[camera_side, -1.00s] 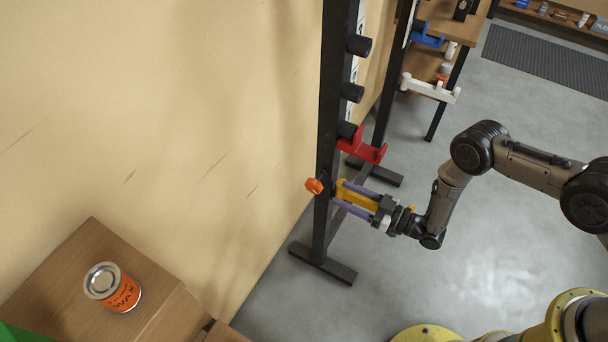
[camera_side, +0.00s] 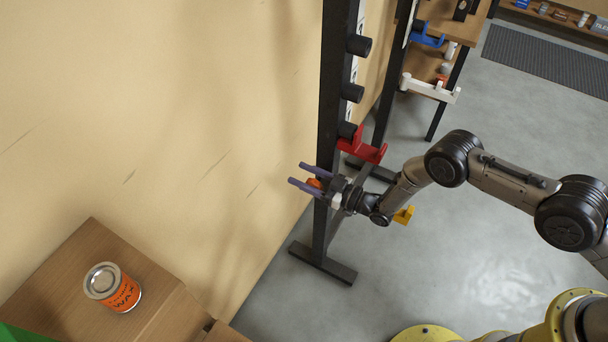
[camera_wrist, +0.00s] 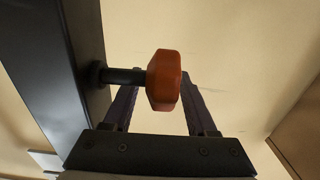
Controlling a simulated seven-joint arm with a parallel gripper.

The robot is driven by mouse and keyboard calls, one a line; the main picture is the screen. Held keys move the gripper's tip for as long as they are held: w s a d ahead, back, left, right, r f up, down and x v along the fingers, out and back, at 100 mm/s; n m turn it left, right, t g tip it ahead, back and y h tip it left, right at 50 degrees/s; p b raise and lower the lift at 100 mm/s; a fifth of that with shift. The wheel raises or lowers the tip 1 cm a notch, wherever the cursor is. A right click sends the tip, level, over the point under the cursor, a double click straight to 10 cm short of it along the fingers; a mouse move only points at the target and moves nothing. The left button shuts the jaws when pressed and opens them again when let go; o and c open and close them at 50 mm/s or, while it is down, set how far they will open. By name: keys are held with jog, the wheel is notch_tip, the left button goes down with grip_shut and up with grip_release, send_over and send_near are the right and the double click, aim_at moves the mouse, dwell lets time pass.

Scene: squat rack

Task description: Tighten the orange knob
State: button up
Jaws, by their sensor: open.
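The orange knob (camera_side: 314,183) is on the lower part of the near black rack post (camera_side: 327,120). In the side view it is partly hidden by my gripper (camera_side: 297,174). In the wrist view the orange knob (camera_wrist: 163,80) sits on a dark shaft that sticks out sideways from the post (camera_wrist: 58,62). My gripper (camera_wrist: 158,84) is open, with its two purple fingers spread on either side of the knob area. The right finger shows close to the knob's edge. The left finger passes behind the shaft. I cannot tell whether either touches.
A yellow piece (camera_side: 404,215) shows past my arm, mostly hidden. A red hook (camera_side: 362,148) and black pegs (camera_side: 352,92) are on the post above. A tan wall is close on the left. A wax can (camera_side: 116,287) stands on a wooden box.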

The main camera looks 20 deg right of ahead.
grip_shut()
dwell(0.5)
jog(key=t+y, duration=0.2)
jog(key=shift+s+d+r+t+y, duration=0.35)
jog(key=shift+s+d+t+y, duration=0.05)
jog(key=shift+s+d+r+t+y, duration=0.2)
jog(key=shift+s+t+y, duration=0.05)
jog(key=shift+t+y, duration=0.45)
jog(key=shift+s+d+r+t+y, duration=0.15)
jog(key=shift+s+d+t+y, duration=0.05)
jog(key=shift+t+y, duration=0.5)
jog(key=shift+r, duration=0.1)
grip_release()
